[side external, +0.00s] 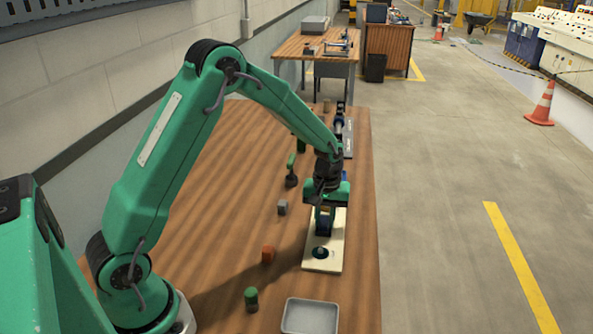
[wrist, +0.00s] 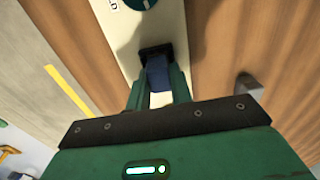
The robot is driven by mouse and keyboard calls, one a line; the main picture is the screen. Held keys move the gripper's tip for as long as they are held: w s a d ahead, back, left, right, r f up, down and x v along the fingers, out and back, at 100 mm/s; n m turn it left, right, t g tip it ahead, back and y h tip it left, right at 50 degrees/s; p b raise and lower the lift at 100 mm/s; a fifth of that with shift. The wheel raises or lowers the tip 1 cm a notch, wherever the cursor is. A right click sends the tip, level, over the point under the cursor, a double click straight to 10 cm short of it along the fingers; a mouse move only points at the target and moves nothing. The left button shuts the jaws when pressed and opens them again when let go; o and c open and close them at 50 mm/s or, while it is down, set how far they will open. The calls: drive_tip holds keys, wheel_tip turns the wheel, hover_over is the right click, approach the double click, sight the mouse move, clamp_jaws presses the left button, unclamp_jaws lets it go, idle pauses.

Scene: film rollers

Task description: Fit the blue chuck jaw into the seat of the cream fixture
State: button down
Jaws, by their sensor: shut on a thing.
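The cream fixture (side external: 331,264) is a long pale board on the wooden table; it also shows in the wrist view (wrist: 120,38). It bears a dark green round part (side external: 320,252) at its near end. My gripper (side external: 324,222) is over the board, its fingers shut on the blue chuck jaw (side external: 323,228). In the wrist view the blue jaw (wrist: 158,75) sits between the two green fingers. Its far end meets a dark, squarish part (wrist: 155,51) on the board, which looks like the seat. I cannot tell how deep the jaw is in it.
A grey tray (side external: 310,316) is at the near table edge. A green-topped cylinder (side external: 251,298), an orange block (side external: 268,254) and a grey block (side external: 282,207) stand left of the fixture. More parts stand farther back. The table's right edge is close to the fixture.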

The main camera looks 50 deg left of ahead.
drive_tip(key=shift+s+f, duration=0.1)
drive_tip(key=shift+f, duration=0.85)
idle(0.4)
drive_tip(key=c, duration=1.4)
unclamp_jaws()
drive_tip(key=shift+c, duration=0.7)
drive_tip(key=shift+r, duration=0.15)
drive_tip(key=shift+o, duration=0.3)
drive_tip(key=shift+r, duration=0.6)
drive_tip(key=shift+o, duration=0.8)
drive_tip(key=shift+r, duration=2.9)
